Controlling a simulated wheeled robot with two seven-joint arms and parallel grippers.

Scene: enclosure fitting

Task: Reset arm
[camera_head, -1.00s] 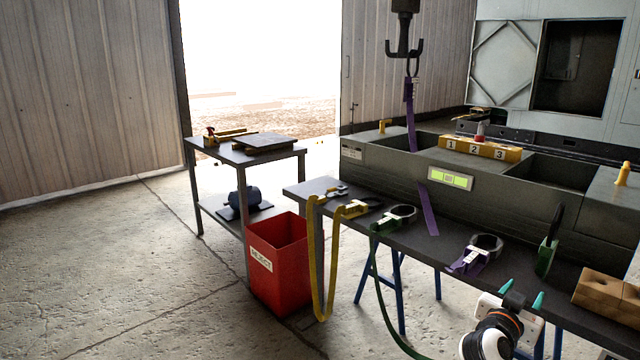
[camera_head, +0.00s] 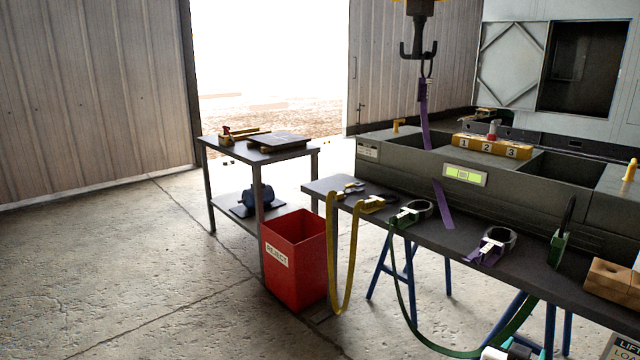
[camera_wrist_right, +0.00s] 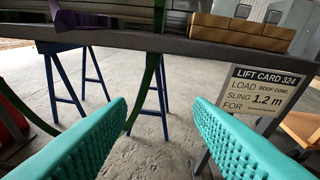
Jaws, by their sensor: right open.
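My right gripper (camera_wrist_right: 160,108) is open in the right wrist view, its two teal textured fingers wide apart with nothing between them. It is in front of the table's front edge and below the tabletop (camera_head: 470,262). Only a bit of my right arm shows at the bottom of the head view. A green sling (camera_head: 411,285) hangs in a loop from the table's front and also shows in the right wrist view (camera_wrist_right: 143,95). Its label is too small to read. My left gripper is not in view.
A lift card (camera_wrist_right: 262,90) hangs at the table's front right. A yellow sling (camera_head: 350,265) hangs at the left end. A red reject bin (camera_head: 295,262) stands beside the table. A wooden block (camera_head: 612,280) lies at the right. A hook (camera_head: 418,48) hangs above. The floor at left is clear.

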